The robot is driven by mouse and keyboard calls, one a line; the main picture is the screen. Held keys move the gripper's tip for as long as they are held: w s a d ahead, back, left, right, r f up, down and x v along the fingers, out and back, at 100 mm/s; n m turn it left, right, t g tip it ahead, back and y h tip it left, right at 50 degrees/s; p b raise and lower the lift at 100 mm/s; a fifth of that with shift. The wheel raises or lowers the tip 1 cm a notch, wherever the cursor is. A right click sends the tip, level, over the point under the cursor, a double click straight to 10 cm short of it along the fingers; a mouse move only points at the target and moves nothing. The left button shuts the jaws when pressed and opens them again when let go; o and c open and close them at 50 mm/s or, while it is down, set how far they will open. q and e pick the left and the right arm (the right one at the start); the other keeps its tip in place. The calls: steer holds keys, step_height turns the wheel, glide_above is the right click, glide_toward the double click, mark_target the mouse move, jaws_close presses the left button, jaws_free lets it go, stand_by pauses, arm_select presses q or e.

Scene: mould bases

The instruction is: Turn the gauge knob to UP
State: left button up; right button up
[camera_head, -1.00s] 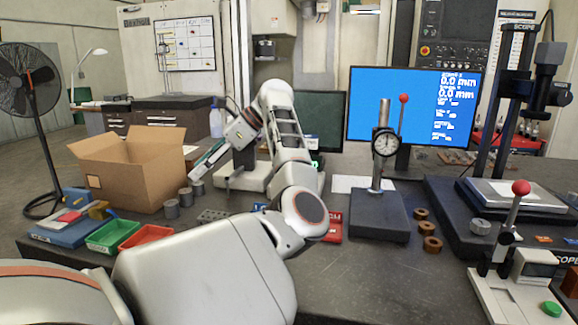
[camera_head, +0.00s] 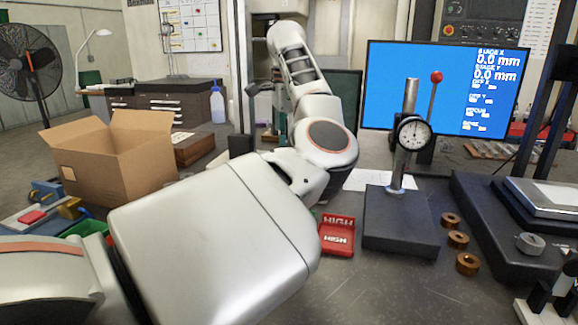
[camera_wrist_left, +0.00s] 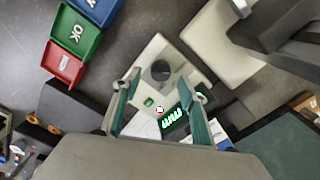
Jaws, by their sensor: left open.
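In the left wrist view a pale gauge unit (camera_wrist_left: 150,55) lies below my left gripper. It bears a round black knob (camera_wrist_left: 161,70), a small green button (camera_wrist_left: 149,102) and a lit green display (camera_wrist_left: 172,121). My left gripper (camera_wrist_left: 161,84) is open and empty, with its teal fingers on either side of the unit and the knob between them in the picture. I cannot tell the height gap or which way the knob points. In the head view my left arm hides the gauge unit. My right gripper is out of view.
A red HIGH tray (camera_head: 337,238) and a dial-indicator stand (camera_head: 400,222) stand right of my arm. Brown rings (camera_head: 458,239) lie beyond. An open cardboard box (camera_head: 110,165) stands left. A green OK tray (camera_wrist_left: 77,38) is near the unit in the wrist view.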

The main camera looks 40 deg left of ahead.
arm_select(q)
step_height(320, 180, down, 3)
steer(key=shift+f+b, duration=0.35)
steer(key=shift+f, duration=0.15)
steer(key=shift+a, duration=0.1)
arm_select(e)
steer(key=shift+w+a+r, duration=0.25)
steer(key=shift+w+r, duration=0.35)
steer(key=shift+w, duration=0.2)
arm_select(q)
steer(key=shift+r, duration=0.1)
steer(key=shift+c, duration=1)
steer(key=c, duration=0.9)
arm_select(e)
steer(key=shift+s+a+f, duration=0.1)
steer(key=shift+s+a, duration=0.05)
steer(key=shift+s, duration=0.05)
